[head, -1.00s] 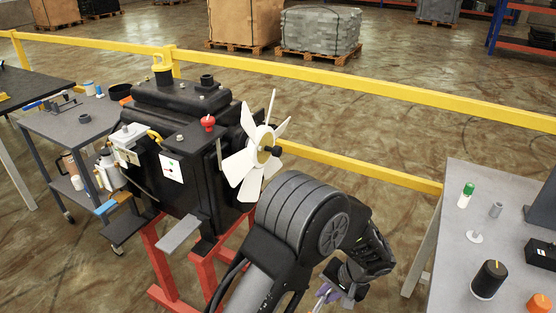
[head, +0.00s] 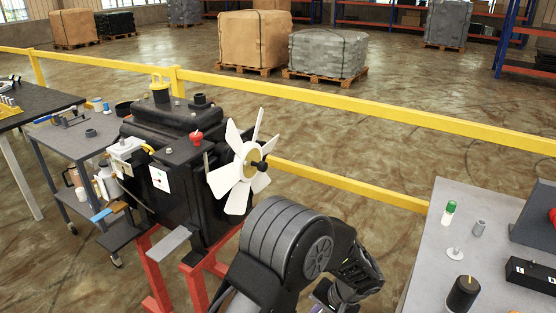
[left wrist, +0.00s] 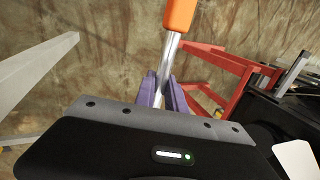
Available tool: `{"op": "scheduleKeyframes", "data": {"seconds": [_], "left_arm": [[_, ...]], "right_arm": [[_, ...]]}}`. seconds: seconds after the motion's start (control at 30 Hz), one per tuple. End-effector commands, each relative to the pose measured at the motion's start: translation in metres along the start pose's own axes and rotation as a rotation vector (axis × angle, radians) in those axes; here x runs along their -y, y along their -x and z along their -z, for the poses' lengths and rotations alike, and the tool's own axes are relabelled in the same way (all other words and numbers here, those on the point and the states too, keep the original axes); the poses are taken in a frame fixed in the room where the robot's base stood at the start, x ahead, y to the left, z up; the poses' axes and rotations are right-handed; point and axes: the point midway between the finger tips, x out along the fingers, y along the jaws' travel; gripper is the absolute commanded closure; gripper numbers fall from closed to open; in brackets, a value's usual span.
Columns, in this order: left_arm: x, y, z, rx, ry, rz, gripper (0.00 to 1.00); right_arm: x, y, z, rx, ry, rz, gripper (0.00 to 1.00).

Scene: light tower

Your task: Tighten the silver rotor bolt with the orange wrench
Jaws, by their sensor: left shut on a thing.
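My left gripper (left wrist: 163,90), with purple fingers, is shut on the orange wrench (left wrist: 181,14) in the left wrist view. The wrench's orange handle is at the top edge, and its silver shaft passes between the fingers. In the head view my left arm comes up from the bottom centre, and its gripper is mostly cut off at the bottom edge. The white rotor (head: 241,172) with a dark hub stands on the front of the black engine (head: 180,203), beyond and left of my arm. No silver bolt can be made out. My right gripper is out of view.
A red stand (head: 158,285) holds the engine. A yellow rail (head: 330,104) runs behind it. A grey table (head: 432,225) with small parts is at right. A grey cart (head: 80,140) is at left. Open floor lies between rail and right table.

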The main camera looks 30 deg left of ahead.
Motion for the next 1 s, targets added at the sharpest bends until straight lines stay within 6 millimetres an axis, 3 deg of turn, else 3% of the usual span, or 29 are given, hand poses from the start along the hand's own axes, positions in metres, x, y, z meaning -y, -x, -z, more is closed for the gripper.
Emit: {"op": "scheduleKeyframes", "data": {"seconds": [0.27, 0.57, 0.8, 1.0], "left_arm": [[0.056, 0.019, 0.032, 0.037, -0.302, -0.009, 1.00], [0.153, 0.061, 0.085, 0.227, -0.964, 0.133, 1.00], [0.247, 0.122, 0.127, 0.486, -1.502, 0.514, 1.00], [0.320, 0.183, 0.159, 0.663, -1.709, 0.870, 1.00]], "right_arm": [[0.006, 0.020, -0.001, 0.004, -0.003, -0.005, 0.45], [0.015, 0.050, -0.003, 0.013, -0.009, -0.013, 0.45], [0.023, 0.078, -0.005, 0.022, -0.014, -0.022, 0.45], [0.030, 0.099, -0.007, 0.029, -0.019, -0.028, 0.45]]}}
